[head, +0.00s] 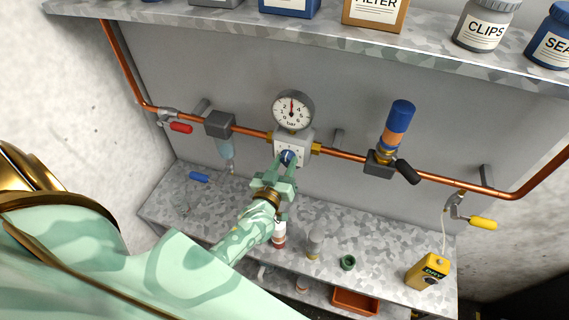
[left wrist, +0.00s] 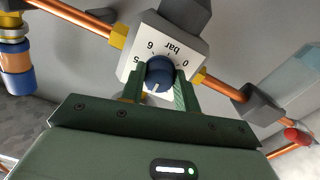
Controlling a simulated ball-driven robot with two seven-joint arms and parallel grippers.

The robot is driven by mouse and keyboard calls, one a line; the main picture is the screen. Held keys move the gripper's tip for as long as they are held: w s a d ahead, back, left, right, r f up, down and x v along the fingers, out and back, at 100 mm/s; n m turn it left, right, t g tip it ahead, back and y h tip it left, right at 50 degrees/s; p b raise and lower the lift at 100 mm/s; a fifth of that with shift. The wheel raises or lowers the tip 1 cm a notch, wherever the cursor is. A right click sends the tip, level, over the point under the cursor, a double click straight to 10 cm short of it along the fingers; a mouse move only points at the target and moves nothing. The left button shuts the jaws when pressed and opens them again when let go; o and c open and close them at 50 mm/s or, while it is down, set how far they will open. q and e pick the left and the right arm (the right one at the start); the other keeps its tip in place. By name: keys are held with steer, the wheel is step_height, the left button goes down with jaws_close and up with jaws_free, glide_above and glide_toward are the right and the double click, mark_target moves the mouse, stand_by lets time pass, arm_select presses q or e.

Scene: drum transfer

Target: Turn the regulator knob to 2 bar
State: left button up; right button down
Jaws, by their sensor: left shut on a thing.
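The regulator is a light grey block (head: 304,143) on the copper pipe, with a round white gauge (head: 293,110) marked in bar above it. Its dark blue knob (head: 287,157) sits on the front face. My left gripper (head: 283,168) reaches up from the lower left and is shut on the knob. In the left wrist view the knob (left wrist: 159,72) sits between the two green fingers (left wrist: 159,85), and a white line shows on it. The dial plate around it shows 0, 5, 6 and "bar" upside down; the fingers hide the rest. My right gripper is not in view.
A copper pipe (head: 345,153) runs across the wall with a red-handled valve (head: 180,127) at left, an orange and blue cylinder (head: 396,130) and a yellow-handled valve (head: 482,223) at right. A shelf (head: 240,25) with jars is above. A bench (head: 380,228) with a yellow can (head: 428,272) lies below.

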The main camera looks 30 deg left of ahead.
arm_select(q)
steer(key=shift+n, duration=0.3)
steer(key=n, duration=0.3)
steer(key=shift+d+n, duration=0.1)
steer(key=shift+n, duration=2.4)
steer(key=o, duration=1)
steer(key=shift+c, duration=0.2)
steer(key=s+d+b, duration=0.1)
steer(key=s+d, duration=0.2)
steer(key=s, duration=1.3)
steer(key=shift+d+f, duration=0.2)
